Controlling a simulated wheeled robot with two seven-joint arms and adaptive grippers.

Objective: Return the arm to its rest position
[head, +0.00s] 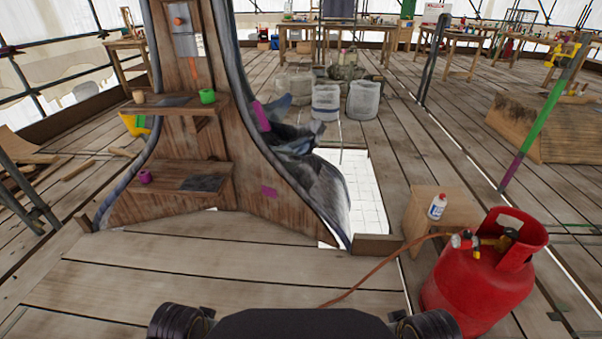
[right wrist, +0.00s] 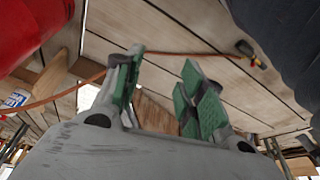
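My right gripper (right wrist: 160,90) shows in the right wrist view. Its two green-padded fingers stand apart with nothing between them, so it is open and empty. Wooden floor planks and an orange hose (right wrist: 170,52) lie beyond the fingers. A red surface, apparently the gas cylinder (right wrist: 25,30), fills the upper left corner close to the gripper. Neither gripper shows in the head view. Only dark parts of my own body show at its bottom edge. My left gripper is out of sight.
The red gas cylinder (head: 482,275) stands at the right front, its hose (head: 375,268) crossing the floor. Beside it is a wooden box (head: 425,222) with a white bottle (head: 438,207). The wooden spire (head: 190,120) with shelves stands ahead, near a floor opening (head: 365,200).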

